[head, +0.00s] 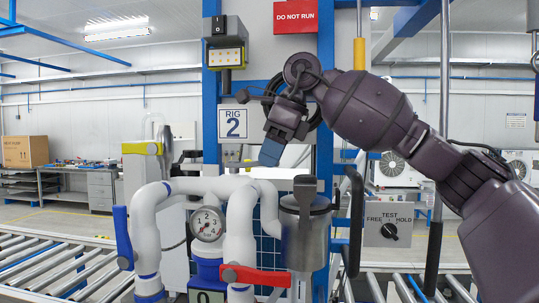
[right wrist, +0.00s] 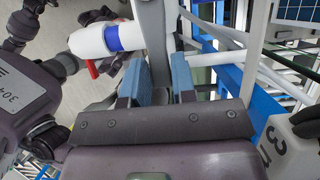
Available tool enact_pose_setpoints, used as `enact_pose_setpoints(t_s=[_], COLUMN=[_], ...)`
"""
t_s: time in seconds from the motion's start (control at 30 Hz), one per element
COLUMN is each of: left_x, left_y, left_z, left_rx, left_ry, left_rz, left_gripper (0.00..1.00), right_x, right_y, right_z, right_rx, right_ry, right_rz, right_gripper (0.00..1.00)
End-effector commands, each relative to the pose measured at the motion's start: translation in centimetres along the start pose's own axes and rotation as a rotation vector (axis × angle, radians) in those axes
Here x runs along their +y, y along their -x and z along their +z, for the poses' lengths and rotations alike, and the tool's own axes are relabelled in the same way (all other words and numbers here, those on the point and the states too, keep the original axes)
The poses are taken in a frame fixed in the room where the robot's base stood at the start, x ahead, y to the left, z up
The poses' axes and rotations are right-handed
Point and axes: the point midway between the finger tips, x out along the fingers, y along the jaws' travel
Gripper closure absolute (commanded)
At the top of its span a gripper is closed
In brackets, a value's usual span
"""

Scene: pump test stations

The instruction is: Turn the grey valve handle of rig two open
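Rig two, marked by a "RIG 2" sign (head: 233,123), stands in front of me with white pipes. A dark grey upright lever (head: 305,192), which looks like the grey valve handle, stands in front of a steel canister. My right gripper (head: 270,153) hangs above and left of this lever, apart from it, its blue fingers pointing down. In the right wrist view its fingers (right wrist: 158,78) are spread, and a grey bar (right wrist: 152,35) shows behind the gap. I cannot tell if the bar is the handle or whether it is between the fingers. My left gripper is out of view.
Close by are the steel canister (head: 306,245), a pressure gauge (head: 207,224), and blue (head: 122,236), yellow (head: 142,148) and red (head: 255,277) handles. A TEST selector box (head: 388,226) is at right. Roller conveyors (head: 60,265) flank the rig.

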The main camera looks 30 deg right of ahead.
Motion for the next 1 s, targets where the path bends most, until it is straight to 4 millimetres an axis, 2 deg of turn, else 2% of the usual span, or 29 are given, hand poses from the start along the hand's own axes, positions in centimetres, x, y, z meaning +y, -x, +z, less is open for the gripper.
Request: enact_pose_setpoints(t_s=[0.03,0.17,0.53,0.67,0.83,1.0], left_x=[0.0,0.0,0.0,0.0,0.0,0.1], left_y=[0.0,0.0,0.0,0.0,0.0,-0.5], left_z=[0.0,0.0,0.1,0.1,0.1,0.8], left_rx=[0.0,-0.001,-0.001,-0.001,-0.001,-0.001], left_ry=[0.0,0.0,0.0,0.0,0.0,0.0], left_rz=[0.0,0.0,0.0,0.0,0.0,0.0], left_gripper=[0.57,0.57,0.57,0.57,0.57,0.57], right_x=[0.0,0.0,0.0,0.0,0.0,-0.1], right_y=[0.3,0.2,0.6,2.1,5.4,6.3], right_z=[0.1,0.1,0.1,0.1,0.1,-3.4], right_rx=[-0.006,-0.004,-0.003,-0.004,-0.006,-0.002], right_ry=[0.0,0.0,-0.001,-0.001,0.0,-0.005], right_rz=[-0.004,-0.003,-0.002,-0.003,-0.003,-0.003], right_gripper=[0.69,0.5,0.5,0.5,0.5,0.5])
